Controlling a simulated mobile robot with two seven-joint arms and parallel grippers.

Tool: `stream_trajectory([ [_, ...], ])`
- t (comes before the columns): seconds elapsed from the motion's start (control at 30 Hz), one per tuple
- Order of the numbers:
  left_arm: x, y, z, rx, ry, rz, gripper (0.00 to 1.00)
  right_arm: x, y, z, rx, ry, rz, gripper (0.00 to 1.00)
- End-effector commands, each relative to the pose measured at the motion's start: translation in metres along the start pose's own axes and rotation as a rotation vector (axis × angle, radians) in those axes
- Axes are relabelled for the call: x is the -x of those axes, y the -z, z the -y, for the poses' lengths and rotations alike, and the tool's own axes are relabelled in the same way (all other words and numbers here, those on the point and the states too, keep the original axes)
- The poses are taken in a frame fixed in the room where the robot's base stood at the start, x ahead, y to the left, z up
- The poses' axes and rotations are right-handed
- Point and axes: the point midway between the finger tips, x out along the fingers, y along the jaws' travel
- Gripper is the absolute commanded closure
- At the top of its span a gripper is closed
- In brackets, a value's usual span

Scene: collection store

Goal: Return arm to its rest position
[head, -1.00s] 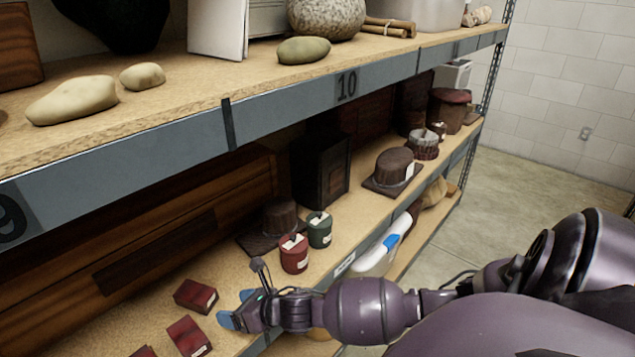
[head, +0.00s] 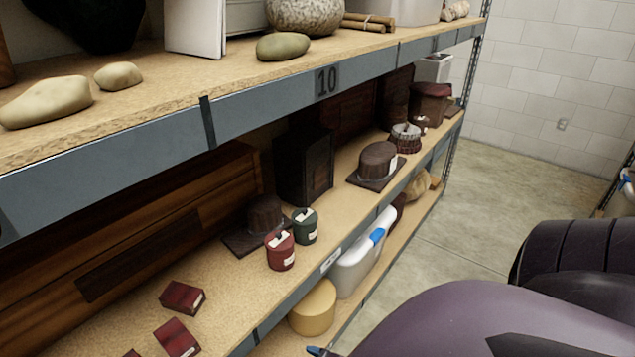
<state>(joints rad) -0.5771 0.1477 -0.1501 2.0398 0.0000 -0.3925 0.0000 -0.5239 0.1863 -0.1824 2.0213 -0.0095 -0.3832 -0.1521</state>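My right arm (head: 450,320) comes in from the lower right, in front of the shelf and clear of it. Only a small blue tip of its gripper (head: 318,351) shows at the bottom edge of the head view, and the rest is hidden or out of frame. I cannot tell whether that gripper is open or shut, or if it holds anything. My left gripper is not in view.
The middle shelf holds red boxes (head: 176,337), a red canister (head: 281,251), a green canister (head: 305,226) and hats (head: 378,160). The upper shelf edge (head: 270,101) overhangs them. Below are a round tan box (head: 313,308) and a white bin (head: 358,268). Floor (head: 480,220) is open at right.

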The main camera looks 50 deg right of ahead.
Motion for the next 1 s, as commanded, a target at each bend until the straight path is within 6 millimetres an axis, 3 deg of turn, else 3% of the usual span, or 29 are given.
stream_trajectory([
  [0.2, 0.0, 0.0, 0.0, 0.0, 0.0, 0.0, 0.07, 0.016, -0.016, -0.005, -0.2, -0.036, 0.039, 0.26],
  [0.83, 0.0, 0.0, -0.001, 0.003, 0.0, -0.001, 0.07, 0.016, -0.016, -0.005, -0.207, -0.036, 0.04, 0.26],
  [0.87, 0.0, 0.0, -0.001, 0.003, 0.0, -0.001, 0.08, 0.016, -0.016, -0.005, -0.207, -0.036, 0.04, 0.27],
  [1.0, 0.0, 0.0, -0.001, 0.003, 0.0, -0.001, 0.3, 0.016, -0.016, -0.005, -0.207, -0.036, 0.04, 0.49],
])
